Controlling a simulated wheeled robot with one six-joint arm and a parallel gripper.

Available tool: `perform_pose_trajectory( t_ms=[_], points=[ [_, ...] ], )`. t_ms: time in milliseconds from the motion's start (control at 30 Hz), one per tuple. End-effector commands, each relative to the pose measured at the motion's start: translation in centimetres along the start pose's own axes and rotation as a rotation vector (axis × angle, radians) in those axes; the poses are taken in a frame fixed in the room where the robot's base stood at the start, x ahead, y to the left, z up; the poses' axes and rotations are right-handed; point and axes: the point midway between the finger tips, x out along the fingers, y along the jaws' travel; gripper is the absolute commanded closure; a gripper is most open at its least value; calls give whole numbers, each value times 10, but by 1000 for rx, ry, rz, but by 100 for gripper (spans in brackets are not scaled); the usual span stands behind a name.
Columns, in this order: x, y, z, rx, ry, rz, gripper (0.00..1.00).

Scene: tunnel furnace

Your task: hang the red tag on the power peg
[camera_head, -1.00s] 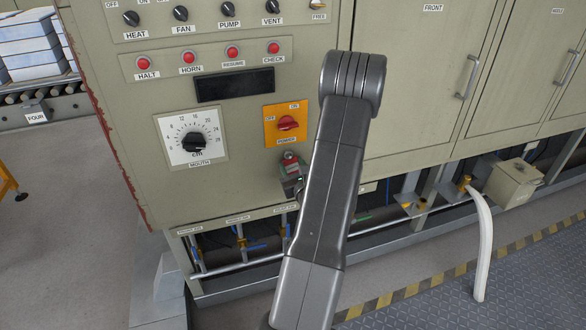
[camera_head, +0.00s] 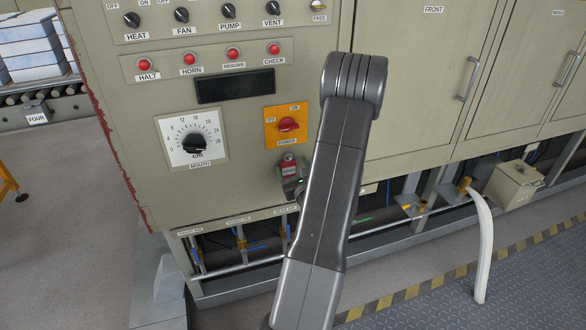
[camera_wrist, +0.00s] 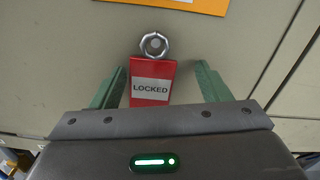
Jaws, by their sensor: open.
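The red tag (camera_wrist: 152,84) carries a white label reading LOCKED and has a metal ring at its top. In the wrist view its ring lies around a round peg (camera_wrist: 154,45) on the beige panel, below an orange plate. In the head view the red tag (camera_head: 288,165) hangs just under the orange POWER switch plate (camera_head: 286,125). My gripper (camera_wrist: 160,80) is open, with one green finger on each side of the tag and a visible gap to each. In the head view my gripper (camera_head: 290,184) is partly hidden behind my arm.
The MOUTH dial (camera_head: 194,144) is left of the tag, with a dark display (camera_head: 235,86) above. Pipes and valves (camera_head: 241,243) lie under the panel's lower edge. Cabinet doors (camera_head: 430,80) stand to the right.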

Motion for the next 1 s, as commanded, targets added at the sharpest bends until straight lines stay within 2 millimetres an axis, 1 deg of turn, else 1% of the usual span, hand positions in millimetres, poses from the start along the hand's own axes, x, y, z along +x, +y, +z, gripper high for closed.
perform_pose_trajectory(
  t_ms=[67,167,400,500,600,700,800,1000],
  points=[
    [-8,-1,-1,1,1,-2,30],
    [-25,-1,-1,1,2,-3,30],
    [-83,-1,-2,2,2,-5,30],
    [-102,-2,-2,2,2,-5,30],
    [-117,-1,-1,1,1,-4,30],
    [-127,-1,-1,1,1,-3,30],
    [-133,0,0,0,0,-1,30],
    [-136,0,0,0,-1,0,30]
  ],
)
